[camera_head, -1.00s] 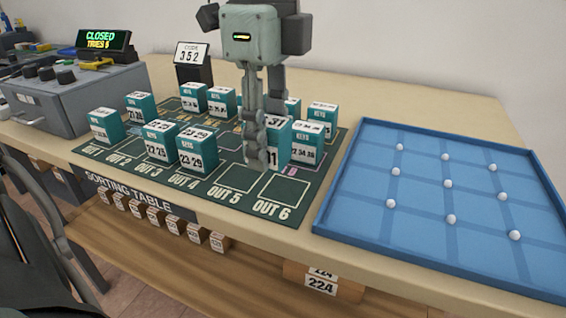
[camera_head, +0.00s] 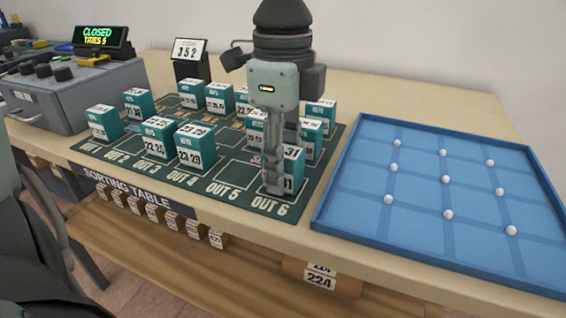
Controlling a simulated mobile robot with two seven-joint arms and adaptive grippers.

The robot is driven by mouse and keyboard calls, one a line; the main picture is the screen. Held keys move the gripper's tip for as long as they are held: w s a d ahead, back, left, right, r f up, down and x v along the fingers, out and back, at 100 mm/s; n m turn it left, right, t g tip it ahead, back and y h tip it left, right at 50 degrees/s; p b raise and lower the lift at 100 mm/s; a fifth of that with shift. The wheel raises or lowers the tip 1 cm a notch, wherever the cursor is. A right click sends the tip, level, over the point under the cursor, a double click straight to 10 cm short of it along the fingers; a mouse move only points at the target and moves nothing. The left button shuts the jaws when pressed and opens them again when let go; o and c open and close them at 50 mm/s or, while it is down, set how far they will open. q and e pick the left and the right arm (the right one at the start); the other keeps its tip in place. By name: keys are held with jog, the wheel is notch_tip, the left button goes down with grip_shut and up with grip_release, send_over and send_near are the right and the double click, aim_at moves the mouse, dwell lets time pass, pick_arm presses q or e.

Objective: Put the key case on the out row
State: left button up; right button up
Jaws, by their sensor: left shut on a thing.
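My left gripper (camera_head: 277,182) is shut on a teal and white key case (camera_head: 292,170) whose label ends in 31. The case is at the OUT 6 square, at the near right of the green sorting mat (camera_head: 225,188); the fingers hide part of it, and I cannot tell whether it touches the mat. On the out row, other key cases stand near OUT 1 (camera_head: 103,123), OUT 3 (camera_head: 158,137) and OUT 4 (camera_head: 194,146). The OUT 5 square (camera_head: 236,174) is bare. My right gripper is not in view.
Several more key cases stand farther back on the mat, such as one at the back right (camera_head: 320,114). A blue tray (camera_head: 335,190) with white balls lies to the right. A grey box (camera_head: 75,95) with knobs and a CLOSED display (camera_head: 103,38) stand at left.

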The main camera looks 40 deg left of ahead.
pick_arm(q)
jog(key=shift+f, duration=0.1)
jog(key=o, duration=1.2)
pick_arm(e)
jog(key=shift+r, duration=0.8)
pick_arm(q)
jog(key=shift+r, duration=0.55)
notch_tip(320, 180, up, 11)
jog(key=shift+f+p, duration=0.1)
jog(key=shift+p, duration=0.2)
jog(key=shift+r, duration=0.25)
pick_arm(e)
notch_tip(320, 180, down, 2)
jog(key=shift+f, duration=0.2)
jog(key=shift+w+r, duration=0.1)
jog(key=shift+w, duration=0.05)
